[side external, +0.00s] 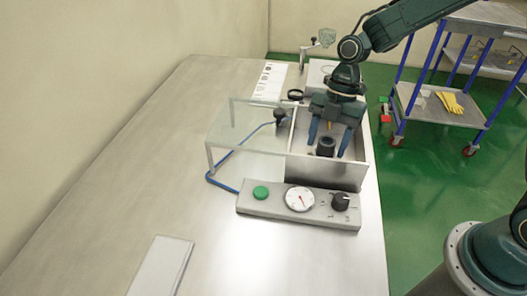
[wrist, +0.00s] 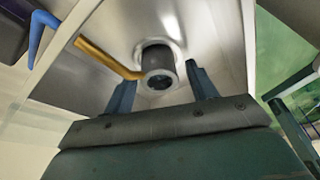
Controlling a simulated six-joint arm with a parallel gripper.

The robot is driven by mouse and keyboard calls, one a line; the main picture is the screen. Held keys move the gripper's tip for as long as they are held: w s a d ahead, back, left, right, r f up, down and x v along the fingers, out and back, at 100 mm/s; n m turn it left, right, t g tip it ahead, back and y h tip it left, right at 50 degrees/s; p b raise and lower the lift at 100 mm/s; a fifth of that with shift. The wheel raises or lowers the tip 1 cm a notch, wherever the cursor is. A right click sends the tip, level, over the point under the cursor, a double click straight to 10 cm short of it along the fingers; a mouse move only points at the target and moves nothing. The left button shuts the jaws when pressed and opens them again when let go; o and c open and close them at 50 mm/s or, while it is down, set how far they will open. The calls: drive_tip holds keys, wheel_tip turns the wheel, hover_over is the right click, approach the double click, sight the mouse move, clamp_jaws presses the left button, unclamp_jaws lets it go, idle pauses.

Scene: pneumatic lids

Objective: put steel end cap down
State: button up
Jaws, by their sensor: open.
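A short dark grey cylinder (side external: 326,147) with a hollow dark top stands in an open steel box (side external: 325,172). It also shows in the wrist view (wrist: 158,70), upright on the box floor. I cannot tell whether this cylinder is the steel end cap or a fitting that the cap sits on. No other cap is clear in view. My gripper (side external: 328,142) points down into the box and is open. Its fingers (wrist: 160,75) stand on either side of the cylinder, with visible gaps in the wrist view.
A clear guard (side external: 245,130) stands left of the box, with a blue hose (side external: 222,184) by it. A panel with a green button (side external: 261,192), gauge (side external: 299,199) and dark knob (side external: 340,202) stands in front. A yellow bent rod (wrist: 105,57) lies near the cylinder. The table's left is mostly clear.

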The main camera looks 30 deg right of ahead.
drive_tip(key=v, duration=1.2)
idle(0.4)
drive_tip(key=s+r+m+t+h, duration=0.1)
drive_tip(key=s+r+m+t, duration=0.2)
drive_tip(key=s+r+m, duration=0.6)
drive_tip(key=s+d+f+m+t+h, duration=0.1)
drive_tip(key=s+d+m+t, duration=0.1)
drive_tip(key=s+m, duration=0.4)
drive_tip(key=s+d+f+m+t+h, duration=0.1)
drive_tip(key=s+d+f+m+t, duration=0.1)
drive_tip(key=s+m, duration=0.5)
drive_tip(key=shift+d+m, duration=0.3)
drive_tip(key=shift+d, duration=0.1)
